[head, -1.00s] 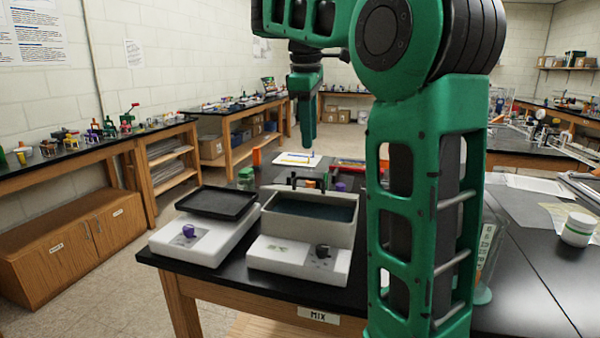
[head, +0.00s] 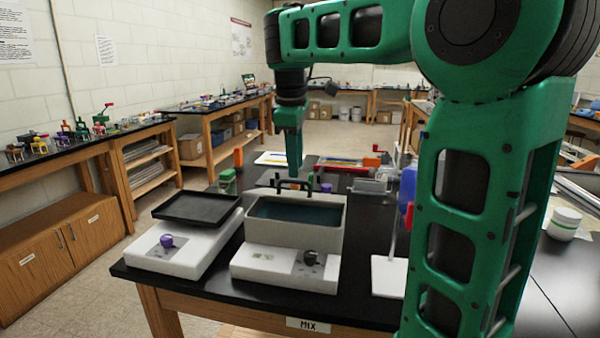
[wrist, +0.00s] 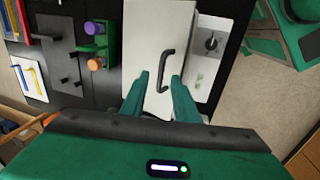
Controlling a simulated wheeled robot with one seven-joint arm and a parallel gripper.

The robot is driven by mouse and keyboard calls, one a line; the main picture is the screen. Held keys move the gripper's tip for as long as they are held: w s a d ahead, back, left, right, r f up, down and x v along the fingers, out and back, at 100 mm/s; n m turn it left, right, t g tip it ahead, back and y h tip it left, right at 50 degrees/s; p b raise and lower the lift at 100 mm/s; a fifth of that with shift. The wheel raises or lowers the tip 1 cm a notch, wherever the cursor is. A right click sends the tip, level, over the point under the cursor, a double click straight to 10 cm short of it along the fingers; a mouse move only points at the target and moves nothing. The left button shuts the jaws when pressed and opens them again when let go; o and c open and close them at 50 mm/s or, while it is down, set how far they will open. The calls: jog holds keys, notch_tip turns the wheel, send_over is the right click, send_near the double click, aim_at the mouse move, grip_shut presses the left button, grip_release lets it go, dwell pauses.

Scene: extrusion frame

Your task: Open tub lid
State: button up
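The tub (head: 292,233) is a pale grey box behind a white base with a dark knob (head: 310,257). Its top looks dark blue in the head view. In the wrist view its lid (wrist: 150,30) is a flat pale panel with a black bar handle (wrist: 167,65). The handle (head: 293,184) also stands at the top in the head view. My gripper (head: 294,172) points down over the tub, close to the handle. In the wrist view my gripper (wrist: 160,80) is open, fingers apart with the handle between or just beyond their tips; contact cannot be told.
A unit with a black tray (head: 198,208) and purple knob stands left of the tub. A stand with a white base (head: 388,275) is to the right. The table front is clear.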

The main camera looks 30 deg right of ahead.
aim_at(296, 181)
jog(key=shift+x, duration=1.65)
grip_shut()
jog(key=shift+r, duration=0.15)
